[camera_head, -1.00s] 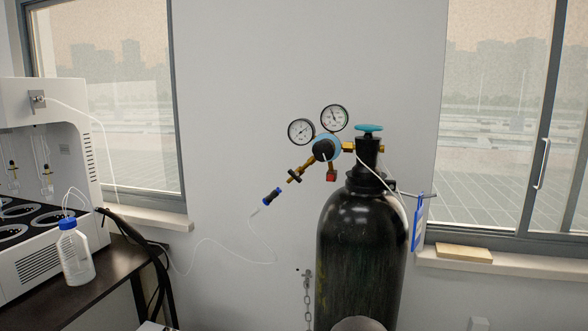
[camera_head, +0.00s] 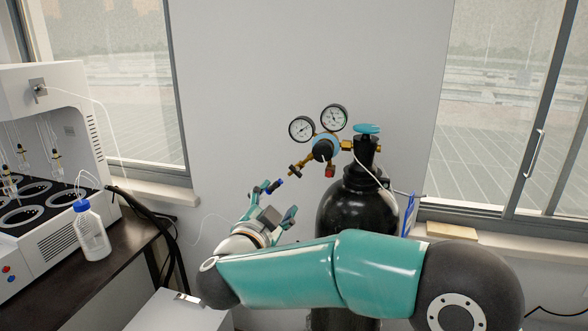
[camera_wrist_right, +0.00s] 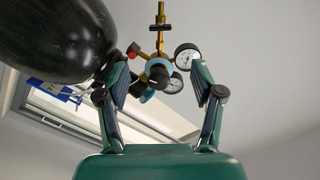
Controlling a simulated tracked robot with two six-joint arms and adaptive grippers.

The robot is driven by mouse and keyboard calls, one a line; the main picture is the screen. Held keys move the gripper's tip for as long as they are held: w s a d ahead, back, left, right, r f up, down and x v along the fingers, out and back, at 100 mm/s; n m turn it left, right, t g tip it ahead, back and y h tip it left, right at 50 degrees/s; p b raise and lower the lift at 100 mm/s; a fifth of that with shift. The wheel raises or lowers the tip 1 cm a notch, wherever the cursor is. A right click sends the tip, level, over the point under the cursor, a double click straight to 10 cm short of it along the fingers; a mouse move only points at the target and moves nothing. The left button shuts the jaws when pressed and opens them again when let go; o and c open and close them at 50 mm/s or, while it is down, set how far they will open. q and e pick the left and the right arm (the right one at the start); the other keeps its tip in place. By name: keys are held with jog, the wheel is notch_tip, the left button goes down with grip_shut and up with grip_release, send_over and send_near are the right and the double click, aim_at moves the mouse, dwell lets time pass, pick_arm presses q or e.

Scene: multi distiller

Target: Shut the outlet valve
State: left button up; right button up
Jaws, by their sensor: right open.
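The outlet valve (camera_head: 293,169) is a small black handle on the brass outlet branch, left of the blue-bodied regulator (camera_head: 325,148) with its two round gauges. In the right wrist view the outlet valve (camera_wrist_right: 160,27) shows upright at the top, above the regulator (camera_wrist_right: 160,66). My right gripper (camera_head: 280,203) is open and empty, below and left of the regulator, apart from the valve. In the right wrist view, its fingers (camera_wrist_right: 160,90) stand either side of the picture's middle, with the regulator between them in the picture. My left gripper is not in view.
The black gas cylinder (camera_head: 350,208), with a teal top handwheel (camera_head: 367,129), stands behind my right arm. A blue tag (camera_head: 410,215) hangs at its right. At left, a distiller (camera_head: 50,150) and blue-capped bottle (camera_head: 92,232) stand on a dark bench (camera_head: 130,240).

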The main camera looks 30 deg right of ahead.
aim_at(295, 173)
jog(key=p+x, duration=0.4)
jog(key=x, duration=0.9)
jog(key=shift+w+d+p, duration=0.35)
jog(key=shift+w+d, duration=0.15)
jog(key=shift+c, duration=0.4)
